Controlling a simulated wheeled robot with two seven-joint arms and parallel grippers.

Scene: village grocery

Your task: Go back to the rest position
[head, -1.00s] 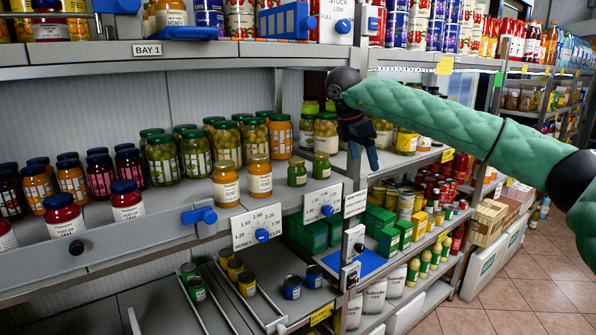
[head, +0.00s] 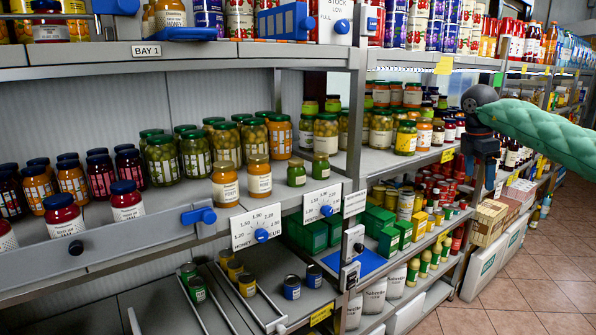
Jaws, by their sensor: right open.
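My right gripper (head: 490,180) hangs at the right of the head view, at the end of my green padded right arm. Its dark fingers point down and hold nothing that I can see. It is in front of the far shelving, clear of the bay 1 shelf (head: 196,218). My left gripper is not in the head view.
Jars of olives (head: 163,160), honey jars (head: 226,184) and dark-lidded jars (head: 63,214) stand on the middle shelf. A blue knob (head: 208,215) and price dials (head: 322,202) sit along its front. Open tiled floor (head: 540,285) lies at the lower right.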

